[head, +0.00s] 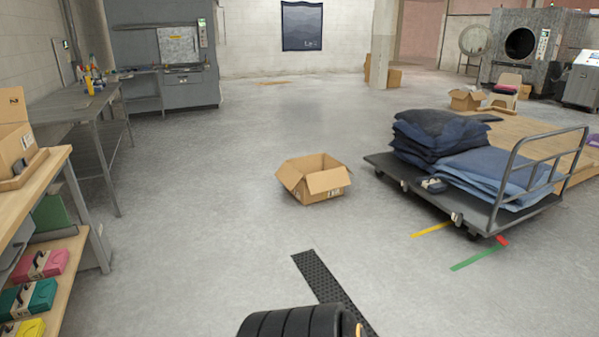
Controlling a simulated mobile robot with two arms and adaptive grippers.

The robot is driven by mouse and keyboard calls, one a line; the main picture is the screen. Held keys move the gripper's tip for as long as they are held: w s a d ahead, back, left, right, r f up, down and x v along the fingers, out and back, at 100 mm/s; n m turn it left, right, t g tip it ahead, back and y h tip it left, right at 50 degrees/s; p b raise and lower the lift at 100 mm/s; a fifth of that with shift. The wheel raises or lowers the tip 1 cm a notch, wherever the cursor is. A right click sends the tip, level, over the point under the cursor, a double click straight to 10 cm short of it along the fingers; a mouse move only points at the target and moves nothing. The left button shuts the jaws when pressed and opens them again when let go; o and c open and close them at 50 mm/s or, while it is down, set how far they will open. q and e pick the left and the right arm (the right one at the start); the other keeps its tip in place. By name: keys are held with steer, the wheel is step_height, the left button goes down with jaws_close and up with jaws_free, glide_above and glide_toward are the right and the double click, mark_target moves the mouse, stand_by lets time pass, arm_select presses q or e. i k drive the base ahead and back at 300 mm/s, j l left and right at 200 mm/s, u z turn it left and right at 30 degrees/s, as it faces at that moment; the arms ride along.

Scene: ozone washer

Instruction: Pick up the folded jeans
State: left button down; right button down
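Dark blue folded jeans (437,132) lie in a stack on the far left part of a grey flatbed cart (475,208), on the right side of the head view. Lighter blue folded jeans (492,170) lie in a lower stack beside them, toward the cart's handle. A small dark item with a pale patch (434,185) lies at the cart's near edge; I cannot tell what it is. Neither of my grippers shows in the head view, and the cart stands some distance away across the floor.
An open cardboard box (315,182) stands on the floor left of the cart. A black ribbed floor strip (330,287) lies in front. Shelves with colored cases (40,262) and a metal table (75,105) line the left.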

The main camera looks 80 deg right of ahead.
mark_target(432, 183)
steer(key=z, duration=3.65)
steer(key=i+u, duration=0.2)
steer(key=i, duration=2.9)
steer(key=i+j, duration=0.15)
steer(key=i, duration=1.2)
